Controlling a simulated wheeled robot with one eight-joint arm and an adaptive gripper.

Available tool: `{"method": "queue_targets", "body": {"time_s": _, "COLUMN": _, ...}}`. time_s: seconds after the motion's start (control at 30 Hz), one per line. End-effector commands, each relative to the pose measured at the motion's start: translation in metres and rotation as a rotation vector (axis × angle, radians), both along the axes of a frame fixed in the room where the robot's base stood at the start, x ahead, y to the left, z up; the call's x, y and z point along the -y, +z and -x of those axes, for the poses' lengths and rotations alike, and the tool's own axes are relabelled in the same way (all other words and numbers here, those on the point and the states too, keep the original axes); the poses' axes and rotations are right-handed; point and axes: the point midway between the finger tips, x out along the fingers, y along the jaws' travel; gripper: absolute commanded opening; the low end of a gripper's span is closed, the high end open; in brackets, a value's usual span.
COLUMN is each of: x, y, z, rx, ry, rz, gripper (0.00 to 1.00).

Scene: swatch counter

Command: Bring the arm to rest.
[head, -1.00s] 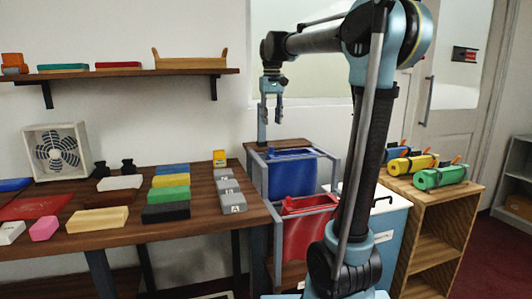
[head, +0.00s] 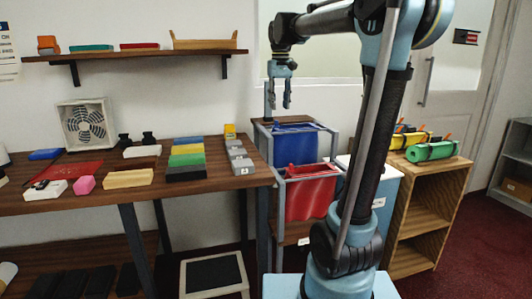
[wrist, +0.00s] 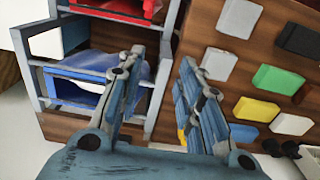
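My gripper (head: 279,90) hangs from my raised arm with its fingers pointing down, in the head view. It is in front of the pale wall, above the rack with the blue bin (head: 295,147) and the red bin (head: 308,192). In the wrist view my gripper (wrist: 162,58) has its two fingers apart with nothing between them. The blue bin also shows beyond the left finger (wrist: 85,92). No object is held.
The wooden counter (head: 105,200) at left holds swatch blocks (head: 187,149), a fan (head: 85,125) and small items. A wall shelf (head: 140,52) is above. A wooden cabinet (head: 422,207) with colored rolls stands right. Red floor (head: 485,235) is clear at far right.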

Motion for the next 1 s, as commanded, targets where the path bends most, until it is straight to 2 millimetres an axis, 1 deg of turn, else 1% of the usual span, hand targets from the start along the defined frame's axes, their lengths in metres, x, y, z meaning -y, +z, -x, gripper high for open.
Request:
{"method": "queue_targets", "body": {"time_s": 0.03, "x": 0.006, "y": -0.003, "z": 0.006, "rx": 0.003, "ry": -0.007, "rz": -0.001, "gripper": 0.33}}
{"method": "queue_targets", "body": {"time_s": 0.27, "x": 0.025, "y": -0.018, "z": 0.031, "rx": 0.018, "ry": -0.028, "rz": -0.004, "gripper": 0.33}}
{"method": "queue_targets", "body": {"time_s": 0.37, "x": 0.036, "y": -0.029, "z": 0.046, "rx": 0.027, "ry": -0.041, "rz": -0.007, "gripper": 0.33}}
{"method": "queue_targets", "body": {"time_s": 0.47, "x": 0.048, "y": -0.045, "z": 0.065, "rx": 0.039, "ry": -0.055, "rz": -0.009, "gripper": 0.33}}
{"method": "queue_targets", "body": {"time_s": 0.6, "x": 0.068, "y": -0.075, "z": 0.101, "rx": 0.060, "ry": -0.082, "rz": -0.012, "gripper": 0.33}}
{"method": "queue_targets", "body": {"time_s": 0.77, "x": 0.088, "y": -0.114, "z": 0.141, "rx": 0.085, "ry": -0.113, "rz": -0.015, "gripper": 0.33}}
{"method": "queue_targets", "body": {"time_s": 0.97, "x": 0.110, "y": -0.170, "z": 0.191, "rx": 0.115, "ry": -0.151, "rz": -0.017, "gripper": 0.33}}
{"method": "queue_targets", "body": {"time_s": 1.0, "x": 0.113, "y": -0.182, "z": 0.201, "rx": 0.121, "ry": -0.159, "rz": -0.018, "gripper": 0.33}}
